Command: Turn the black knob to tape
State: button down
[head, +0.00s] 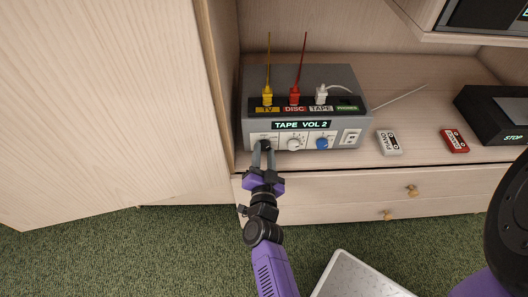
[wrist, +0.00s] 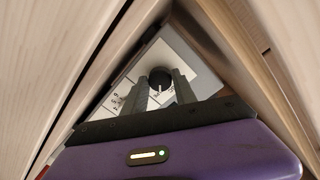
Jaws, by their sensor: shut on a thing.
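The black knob (head: 265,144) is at the left end of the front panel of a grey switch box (head: 352,108). My gripper (head: 263,150) reaches it from the front, with one grey finger on each side, shut on the knob. The wrist view shows the round black knob (wrist: 160,76) between the two fingertips (wrist: 161,86). Small marks on the panel around it are too blurred to read. The lit display (head: 301,125) on the box reads "TAPE VOL 2". A white knob (head: 295,143) and a blue knob (head: 322,143) sit to the right.
Yellow, red and white plugs stand in sockets labelled TV, DISC and TAPE on top of the box. A tall wooden panel (head: 110,100) stands close on the left.

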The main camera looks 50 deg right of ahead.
dwell(0.3)
jog(key=c, duration=1)
grip_release()
jog(key=v, duration=0.7)
jog(key=shift+s+a+p, duration=0.25)
jog(key=shift+a+p, duration=0.05)
jog(key=shift+p, duration=0.1)
jog(key=shift+f, duration=0.1)
